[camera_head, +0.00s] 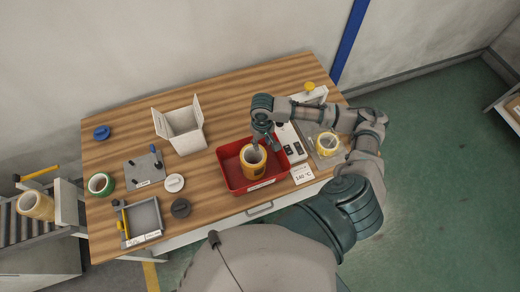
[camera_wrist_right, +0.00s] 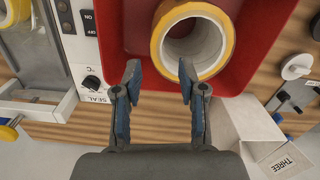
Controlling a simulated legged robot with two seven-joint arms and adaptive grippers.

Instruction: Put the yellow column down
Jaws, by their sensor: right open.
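The yellow column (camera_head: 254,163), a short yellow cylinder with a pale hollow core, stands upright in the red tray (camera_head: 230,171). In the wrist view the column (camera_wrist_right: 232,45) is at the top centre, its open ring facing the camera. My right gripper (camera_head: 262,140) is just behind the column in the head view. In the wrist view its two dark fingers (camera_wrist_right: 160,75) are spread apart with nothing between them, just short of the column's rim. My left gripper is in neither view.
A white machine with dials (camera_head: 291,142) stands right of the tray, with another yellow roll (camera_head: 327,144) beyond it. A white open box (camera_head: 183,130) is behind left. A grey tray (camera_head: 143,220), a black disc (camera_head: 181,208) and a white disc (camera_head: 174,183) are left.

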